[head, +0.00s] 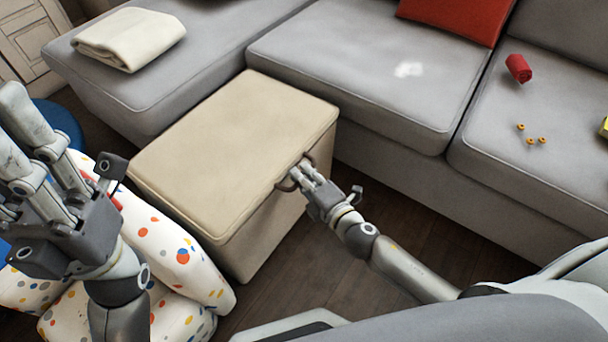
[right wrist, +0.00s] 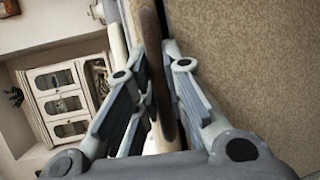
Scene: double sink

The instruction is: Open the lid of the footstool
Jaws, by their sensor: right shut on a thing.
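The footstool is a beige padded box (head: 245,250) in the middle of the head view. Its lid (head: 225,135) lies flat on top and looks closed. A dark loop handle (head: 284,185) sits at the lid's right edge. My right gripper (head: 306,171) is shut on this handle, its fingers partly hiding it. In the right wrist view, the brown handle (right wrist: 165,110) runs between the fingers, beside the tan footstool surface (right wrist: 245,60). My left gripper (head: 18,125) is raised at the left, apart from the footstool, with its fingers apart and empty.
A grey sofa (head: 345,60) runs behind the footstool, with a folded cream blanket (head: 130,38), red cushion (head: 460,12) and red roll (head: 518,68) on it. A spotted white beanbag (head: 165,245) stands close at the left. Bare floor (head: 300,275) shows in front.

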